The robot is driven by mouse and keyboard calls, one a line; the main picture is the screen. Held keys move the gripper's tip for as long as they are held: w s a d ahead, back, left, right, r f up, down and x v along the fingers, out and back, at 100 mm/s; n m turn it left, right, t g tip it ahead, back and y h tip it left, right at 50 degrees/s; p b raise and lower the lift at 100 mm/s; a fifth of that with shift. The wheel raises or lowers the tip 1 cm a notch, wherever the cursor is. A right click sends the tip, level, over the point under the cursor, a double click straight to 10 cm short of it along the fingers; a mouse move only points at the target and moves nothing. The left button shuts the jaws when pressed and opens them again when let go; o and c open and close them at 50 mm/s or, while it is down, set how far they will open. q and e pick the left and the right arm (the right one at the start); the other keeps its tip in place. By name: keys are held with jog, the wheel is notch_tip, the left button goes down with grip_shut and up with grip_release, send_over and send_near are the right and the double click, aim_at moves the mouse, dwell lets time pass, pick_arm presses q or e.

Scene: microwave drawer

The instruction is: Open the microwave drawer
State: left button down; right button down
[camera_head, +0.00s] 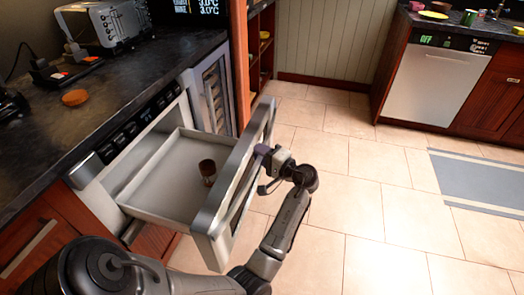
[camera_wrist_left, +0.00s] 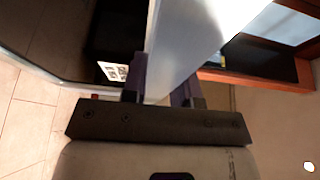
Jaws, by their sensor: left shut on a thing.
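The microwave drawer (camera_head: 150,190) under the left counter is pulled well out, its white tray showing. Its front panel with the long silver handle (camera_head: 222,190) stands out over the floor. A small brown cup-like object (camera_head: 207,170) is inside the tray. My left gripper (camera_head: 263,153) is at the outer side of the drawer front, shut on the handle. In the left wrist view, the two purple fingers (camera_wrist_left: 162,88) lie on either side of the pale handle bar (camera_wrist_left: 185,35). My right gripper is in neither view.
The dark countertop (camera_head: 120,85) holds a toaster (camera_head: 103,25) and an orange round item (camera_head: 75,97). The tiled floor (camera_head: 345,190) right of the drawer is clear. A dishwasher (camera_head: 435,85) and a grey rug (camera_head: 480,180) lie farther right.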

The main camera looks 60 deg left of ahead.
pick_arm(q)
jog(key=shift+w+d, duration=0.15)
jog(key=c, duration=1.3)
grip_release()
jog(key=shift+o, duration=0.9)
jog(key=shift+s+a, duration=0.3)
jog(key=shift+o, duration=1.2)
jog(key=shift+w+d, duration=0.1)
jog(key=shift+d, duration=0.05)
